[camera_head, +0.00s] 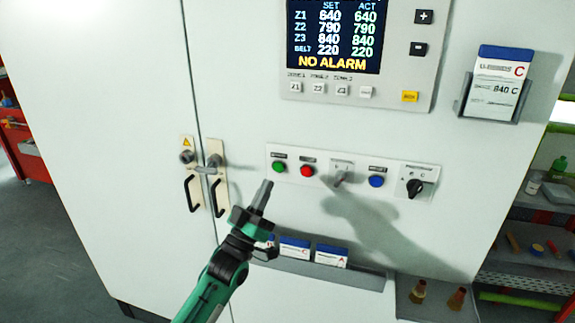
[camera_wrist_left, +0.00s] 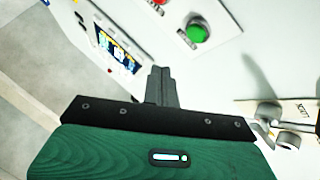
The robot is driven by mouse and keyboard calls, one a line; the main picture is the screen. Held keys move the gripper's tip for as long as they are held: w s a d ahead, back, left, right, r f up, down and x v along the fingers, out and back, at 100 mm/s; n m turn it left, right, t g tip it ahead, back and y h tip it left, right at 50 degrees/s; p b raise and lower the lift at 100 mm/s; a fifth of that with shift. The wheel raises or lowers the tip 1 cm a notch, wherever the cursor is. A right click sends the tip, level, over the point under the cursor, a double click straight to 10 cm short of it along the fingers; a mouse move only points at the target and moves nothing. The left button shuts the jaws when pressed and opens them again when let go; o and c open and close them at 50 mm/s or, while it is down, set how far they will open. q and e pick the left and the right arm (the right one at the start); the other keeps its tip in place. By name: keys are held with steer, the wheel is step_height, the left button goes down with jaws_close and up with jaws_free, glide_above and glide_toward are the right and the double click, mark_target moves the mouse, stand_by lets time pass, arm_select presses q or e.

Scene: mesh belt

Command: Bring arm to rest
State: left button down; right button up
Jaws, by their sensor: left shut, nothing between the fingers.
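My left gripper (camera_head: 263,196) comes in from the bottom of the head view on a green and black arm. Its fingers are shut together with nothing between them, and point up at the white cabinet's front, just below the green button (camera_head: 279,167). In the left wrist view the shut fingers (camera_wrist_left: 161,84) stand in front of the panel, with the green button (camera_wrist_left: 197,33) above and to their right. I cannot tell the exact gap to the cabinet, but the fingertips appear apart from the buttons. My right gripper is not in view.
The white cabinet (camera_head: 110,100) carries a display (camera_head: 335,38), a red button (camera_head: 307,171), a blue button (camera_head: 376,181), a black rotary switch (camera_head: 414,188) and door handles (camera_head: 192,194). A card holder (camera_head: 495,85) is at right. A card tray (camera_head: 340,273) lies behind my arm.

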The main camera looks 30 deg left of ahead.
arm_select(q)
steer(key=s+d+f+m+g, duration=0.1)
steer(key=s+d+f+g, duration=0.25)
steer(key=f, duration=0.35)
steer(key=s+d+f+m+g, duration=0.1)
steer(key=s+d+f+g, duration=0.15)
steer(key=f+g, duration=0.4)
steer(key=s+d+f+m+g, duration=0.1)
steer(key=s+d+f+g, duration=0.2)
steer(key=f, duration=0.5)
steer(key=s+d+f+m+g+y, duration=0.15)
steer(key=s+f+g, duration=0.35)
steer(key=s, duration=0.5)
steer(key=s+d+f+m+g, duration=0.1)
steer(key=s+d+f+g, duration=0.3)
steer(key=s, duration=0.6)
step_height(320, 180, down, 31)
steer(key=a+g, duration=0.1)
steer(key=g, duration=0.1)
steer(key=s+a+f, duration=0.2)
steer(key=s+f, duration=0.8)
steer(key=s+a+f+g, duration=0.1)
steer(key=s+f, duration=0.8)
steer(key=f, duration=0.1)
steer(key=shift+s+a+g, duration=0.3)
steer(key=shift+s+a, duration=0.1)
